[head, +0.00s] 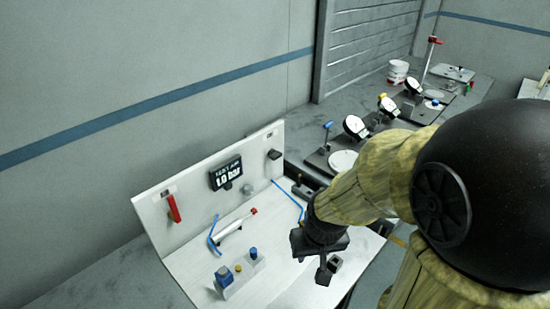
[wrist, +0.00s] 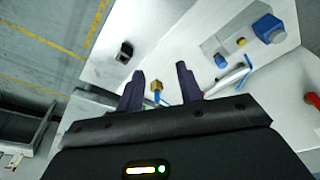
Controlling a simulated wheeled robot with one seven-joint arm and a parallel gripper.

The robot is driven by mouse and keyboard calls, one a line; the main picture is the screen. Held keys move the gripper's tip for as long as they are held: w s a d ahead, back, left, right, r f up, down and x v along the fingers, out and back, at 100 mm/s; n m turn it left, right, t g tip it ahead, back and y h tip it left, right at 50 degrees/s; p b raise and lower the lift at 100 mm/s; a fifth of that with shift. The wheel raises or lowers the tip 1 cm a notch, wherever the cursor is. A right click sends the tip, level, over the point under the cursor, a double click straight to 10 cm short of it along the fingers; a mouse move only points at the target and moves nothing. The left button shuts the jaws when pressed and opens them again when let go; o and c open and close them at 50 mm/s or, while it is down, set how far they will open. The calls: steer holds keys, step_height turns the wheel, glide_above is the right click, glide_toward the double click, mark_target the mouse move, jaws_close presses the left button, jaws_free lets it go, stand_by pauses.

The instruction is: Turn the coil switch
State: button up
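No part carries a readable coil switch label, so I cannot tell for sure which one it is. A small black block (head: 335,263) with a recessed top sits on the right of the white board (head: 290,292). It also shows in the wrist view (wrist: 124,52), left of my fingers. A grey block (head: 243,278) on the board carries a blue square cap (head: 223,277), a small yellow knob (head: 238,268) and a blue round knob (head: 253,253). My gripper (head: 325,272) hangs above the board beside the black block. In the wrist view its fingers (wrist: 161,68) are apart and empty.
Dial gauges (head: 355,127) stand behind my arm.

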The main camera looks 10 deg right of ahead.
steer(key=o, duration=0.3)
steer(key=shift+o, duration=1.3)
steer(key=w+d+n+t+p, duration=0.1)
steer(key=w+d+p, duration=0.1)
steer(key=w, duration=0.6)
steer(key=shift+w+d+f+n+t, duration=0.2)
steer(key=shift+d+f+n+t, duration=0.1)
steer(key=shift+d+t, duration=0.15)
steer(key=w+d+f+n+t+y+p, duration=0.1)
steer(key=w+d+n+t+y+p, duration=0.1)
steer(key=w+t+y, duration=0.3)
steer(key=w+d+f+n+t+y+p, duration=0.2)
steer(key=w+d+t+y+p, duration=0.3)
steer(key=w, duration=0.7)
steer(key=shift+w+d+f+n+y, duration=0.2)
steer(key=shift+w+n+y, duration=0.15)
steer(key=shift+n, duration=0.45)
steer(key=shift+a, duration=0.1)
